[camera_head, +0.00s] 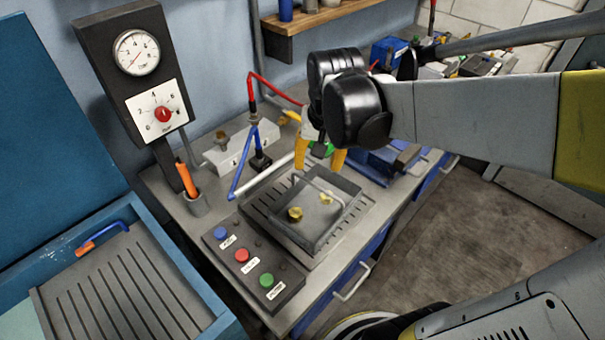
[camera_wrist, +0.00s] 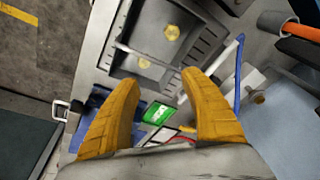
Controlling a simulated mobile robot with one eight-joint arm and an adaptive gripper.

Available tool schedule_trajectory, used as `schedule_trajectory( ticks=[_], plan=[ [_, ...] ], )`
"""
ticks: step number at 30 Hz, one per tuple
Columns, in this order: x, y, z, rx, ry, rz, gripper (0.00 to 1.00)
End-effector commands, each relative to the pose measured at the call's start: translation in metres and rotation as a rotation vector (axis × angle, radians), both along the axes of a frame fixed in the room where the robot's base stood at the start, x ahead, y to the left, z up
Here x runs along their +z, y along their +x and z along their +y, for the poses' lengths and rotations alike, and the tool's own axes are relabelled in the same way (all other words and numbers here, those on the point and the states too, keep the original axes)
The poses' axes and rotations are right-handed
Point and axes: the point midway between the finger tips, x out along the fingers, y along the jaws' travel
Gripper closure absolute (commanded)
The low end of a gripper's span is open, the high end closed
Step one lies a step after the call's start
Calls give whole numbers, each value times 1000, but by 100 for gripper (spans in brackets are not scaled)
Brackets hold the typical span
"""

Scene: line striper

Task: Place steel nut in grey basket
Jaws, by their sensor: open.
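The grey basket (camera_head: 340,222) stands on the bench, a shallow open box with a thin handle bar across it. It also shows in the wrist view (camera_wrist: 125,35). Inside lie two brass-coloured round pieces, one nearer (camera_head: 295,214) and one farther (camera_head: 326,198). I cannot make out a steel-coloured nut in either view. My gripper (camera_head: 319,168) has yellow fingers pointing down near the basket's back edge. In the wrist view my gripper (camera_wrist: 160,80) is open, with nothing held between the fingers.
A button panel (camera_head: 251,265) is at the bench's front left. A blue-and-red hose (camera_head: 243,160) and an orange-handled tool in a cup (camera_head: 186,178) stand left of the basket. A blue object (camera_head: 377,165) is to its right. A green label (camera_wrist: 158,112) shows between my fingers.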

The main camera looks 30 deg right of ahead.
Motion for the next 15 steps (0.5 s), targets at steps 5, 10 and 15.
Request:
schedule_trajectory(
  ticks=[5, 10, 15],
  plan=[
    [28, -39, 41, 223, -69, -180, 47],
    [36, -64, 65, 377, -126, -314, 47],
    [38, -74, 74, 447, -156, -378, 47]
  ],
)
